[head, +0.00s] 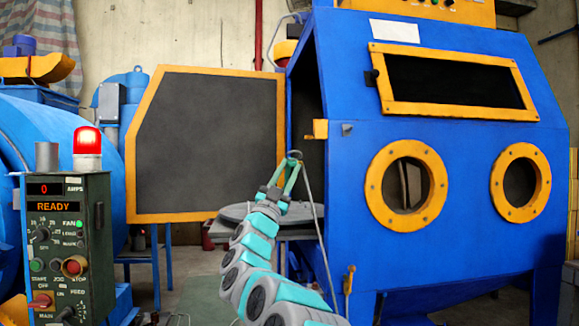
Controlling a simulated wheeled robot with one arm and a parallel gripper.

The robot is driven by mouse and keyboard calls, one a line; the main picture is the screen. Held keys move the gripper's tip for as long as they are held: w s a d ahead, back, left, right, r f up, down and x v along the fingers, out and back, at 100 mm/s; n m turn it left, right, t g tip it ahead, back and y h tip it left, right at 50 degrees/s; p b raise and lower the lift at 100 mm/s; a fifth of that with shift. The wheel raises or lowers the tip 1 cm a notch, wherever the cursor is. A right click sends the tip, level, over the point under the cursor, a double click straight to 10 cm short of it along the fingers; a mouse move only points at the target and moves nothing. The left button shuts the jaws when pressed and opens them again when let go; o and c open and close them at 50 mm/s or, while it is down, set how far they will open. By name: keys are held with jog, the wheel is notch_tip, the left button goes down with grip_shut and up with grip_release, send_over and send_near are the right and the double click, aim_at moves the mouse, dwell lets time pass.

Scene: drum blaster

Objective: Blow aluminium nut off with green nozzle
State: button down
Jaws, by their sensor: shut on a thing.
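My gripper (285,178) is in the middle of the head view, at the end of my teal and grey arm, in front of the blue cabinet's side opening. Its fingers are shut on a small nozzle (294,155) at the end of a grey hose (313,220). The nozzle's tip shows dark grey between the fingertips; its green colour cannot be told from the fingers. The hose hangs down along the cabinet's front corner. I cannot make out the aluminium nut. A grey round table (236,211) is partly hidden behind my gripper and arm.
The blue blasting cabinet (352,180) fills the right, with two round orange-rimmed ports. Its orange-framed door (205,145) stands open to the left. A control box (68,240) with a lit red lamp (88,141) stands at left, before a large blue drum machine (40,140).

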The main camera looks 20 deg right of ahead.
aim_at(287, 173)
jog(key=shift+w+d+f, duration=0.15)
jog(key=shift+w+f, duration=0.35)
jog(key=shift+w, duration=0.15)
jog(key=shift+d, duration=0.1)
jog(key=shift+w+d+r, duration=0.1)
jog(key=shift+w+d, duration=0.25)
jog(key=shift+d, duration=0.3)
jog(key=shift+w, duration=0.1)
jog(key=shift+w+a+p, duration=0.45)
jog(key=shift+w+p, duration=0.25)
jog(key=shift+p, duration=0.05)
jog(key=shift+s+d, duration=0.1)
